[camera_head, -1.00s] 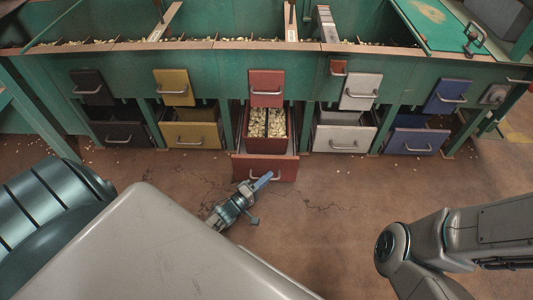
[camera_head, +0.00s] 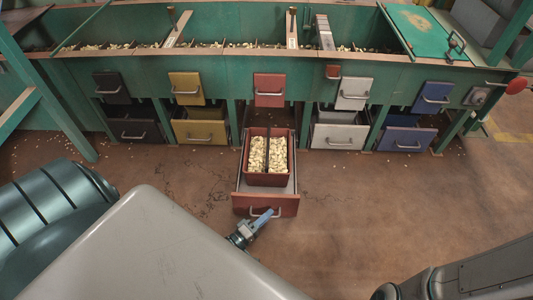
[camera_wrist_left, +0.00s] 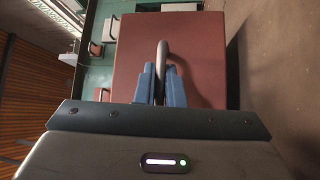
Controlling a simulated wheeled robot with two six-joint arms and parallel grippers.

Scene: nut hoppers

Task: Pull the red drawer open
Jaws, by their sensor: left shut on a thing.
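The red drawer (camera_head: 266,205) stands pulled well out from the green hopper unit, and a red bin of nuts (camera_head: 266,158) shows inside it. Its grey handle (camera_wrist_left: 162,60) is on the front panel, which fills the middle of the left wrist view (camera_wrist_left: 190,75). My left gripper (camera_head: 262,220) is at the front of the drawer, its blue fingers on either side of the handle and shut on it. The gripper also shows in the left wrist view (camera_wrist_left: 161,84). My right gripper is out of view; only part of the right arm shows at the lower right.
Black (camera_head: 133,130), yellow (camera_head: 201,132), white (camera_head: 339,136) and blue (camera_head: 406,139) lower drawers stand beside the red one. A red upper hatch (camera_head: 269,90) is above it. The floor ahead is mostly open, with scattered nuts.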

